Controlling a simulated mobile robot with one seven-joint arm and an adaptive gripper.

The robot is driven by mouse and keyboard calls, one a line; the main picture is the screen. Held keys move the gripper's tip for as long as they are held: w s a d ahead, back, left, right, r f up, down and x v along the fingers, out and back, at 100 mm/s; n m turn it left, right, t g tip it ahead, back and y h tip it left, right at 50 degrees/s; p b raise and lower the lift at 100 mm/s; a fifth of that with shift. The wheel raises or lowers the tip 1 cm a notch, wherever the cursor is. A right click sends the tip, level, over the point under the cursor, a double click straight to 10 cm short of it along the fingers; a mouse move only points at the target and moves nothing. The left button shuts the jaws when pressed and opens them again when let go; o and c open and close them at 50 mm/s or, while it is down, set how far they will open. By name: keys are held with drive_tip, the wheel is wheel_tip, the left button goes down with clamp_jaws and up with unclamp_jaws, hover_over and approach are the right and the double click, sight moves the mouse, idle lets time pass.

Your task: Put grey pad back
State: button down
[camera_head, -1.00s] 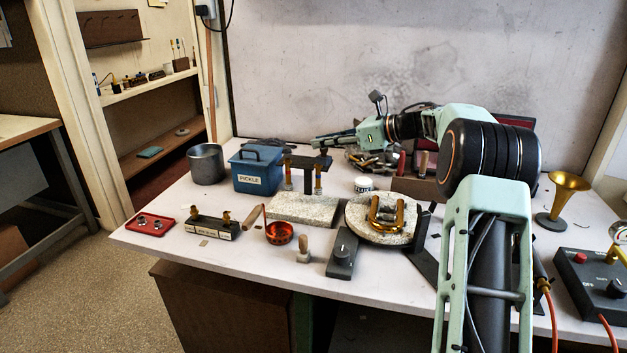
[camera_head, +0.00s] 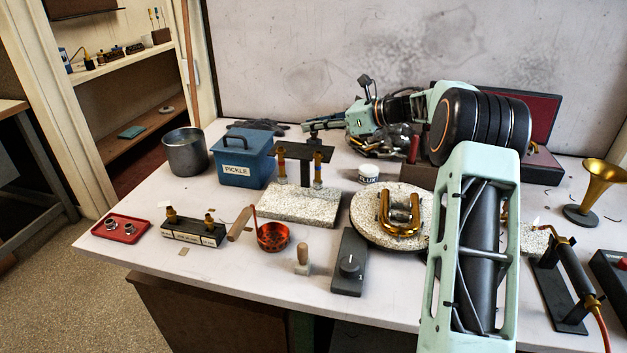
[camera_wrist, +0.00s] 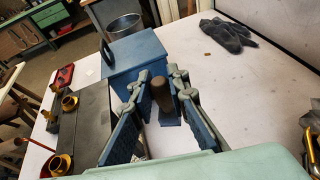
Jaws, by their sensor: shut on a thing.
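My gripper (camera_wrist: 161,78) reaches over the back of the bench in the wrist view, behind the black stand. It is shut on a small piece with a dark brown rounded handle and a blue-grey lower part, which I take to be the grey pad (camera_wrist: 161,92). The fingers hide much of it. In the head view my gripper (camera_head: 312,126) is to the right of the blue pickle box (camera_head: 246,160), and the held piece cannot be made out. A similar small block with a wooden handle (camera_head: 303,257) stands near the front edge.
A dark glove-like cloth (camera_head: 257,125) lies behind the box; it also shows in the wrist view (camera_wrist: 228,33). A metal pot (camera_head: 186,152), black stand (camera_head: 305,152), flux jar (camera_head: 369,173) and round stone plate (camera_head: 370,232) stand nearby.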

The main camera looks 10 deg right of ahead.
wheel_tip(320, 180, down, 11)
drive_tip(key=shift+r+b, duration=0.15)
drive_tip(key=shift+b, duration=0.3)
drive_tip(key=c, duration=2.3)
unclamp_jaws()
drive_tip(key=o, duration=0.4)
drive_tip(key=v, duration=1.2)
